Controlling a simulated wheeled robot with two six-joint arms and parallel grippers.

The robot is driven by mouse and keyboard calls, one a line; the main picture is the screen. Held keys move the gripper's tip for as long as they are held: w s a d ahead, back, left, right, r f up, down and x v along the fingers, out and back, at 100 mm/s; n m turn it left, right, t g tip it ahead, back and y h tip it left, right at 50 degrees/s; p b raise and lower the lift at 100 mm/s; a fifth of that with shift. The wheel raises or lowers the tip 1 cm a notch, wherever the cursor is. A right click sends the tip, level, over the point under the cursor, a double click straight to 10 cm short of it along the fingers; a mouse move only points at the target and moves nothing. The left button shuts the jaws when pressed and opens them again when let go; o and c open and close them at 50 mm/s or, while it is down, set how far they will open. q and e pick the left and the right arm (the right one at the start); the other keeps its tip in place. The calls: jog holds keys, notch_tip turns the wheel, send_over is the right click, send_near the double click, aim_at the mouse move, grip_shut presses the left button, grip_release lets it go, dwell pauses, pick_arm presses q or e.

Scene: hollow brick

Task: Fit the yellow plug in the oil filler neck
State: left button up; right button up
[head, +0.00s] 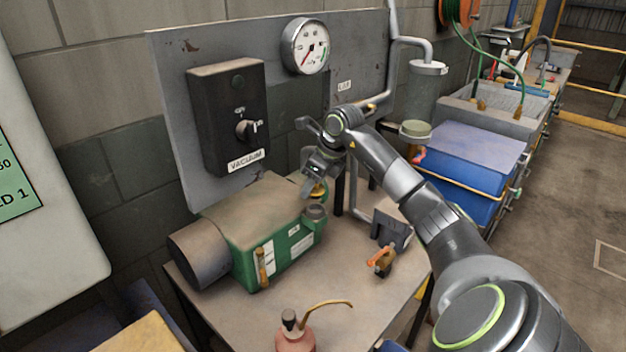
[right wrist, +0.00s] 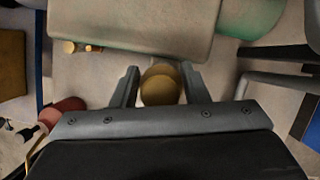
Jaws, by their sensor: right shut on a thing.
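The yellow plug (right wrist: 160,85) sits between the two fingers of my right gripper (right wrist: 160,88) in the right wrist view. In the head view the right gripper (head: 318,186) is shut on it, and only a bit of yellow shows. The green pump (head: 275,225) stands on the bench. Its oil filler neck, a short grey round stub (head: 315,213), rises at its right end. The gripper and plug are above and behind the neck in the picture, apparently apart from it. I cannot tell how well they line up. My left gripper is not in view.
A red oil can (head: 297,336) with a brass spout stands at the bench's front. An orange-handled valve (head: 382,260) is to the right of the pump. A black vacuum switch box (head: 230,115) and a gauge (head: 306,46) hang behind. The bench top (head: 345,290) is bare between them.

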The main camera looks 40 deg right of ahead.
aim_at(316, 198)
notch_tip(316, 198, down, 2)
jog(key=shift+f+b, duration=0.1)
jog(key=shift+b, duration=0.35)
jog(key=shift+f, duration=0.2)
jog(key=shift+f+b, duration=0.15)
jog(key=shift+b, duration=0.25)
dwell(0.4)
jog(key=shift+f+b, duration=0.7)
dwell(0.5)
jog(key=shift+s+a+f+b, duration=0.1)
jog(key=shift+s+f+b, duration=0.1)
jog(key=shift+f, duration=0.15)
jog(key=shift+s+a+f+b, duration=0.1)
jog(key=shift+f+b, duration=0.1)
jog(key=shift+f, duration=0.1)
dwell(0.8)
jog(key=shift+w+d+r+p, duration=0.15)
jog(key=shift+w+r+p, duration=0.15)
jog(key=shift+r, duration=0.5)
dwell(0.3)
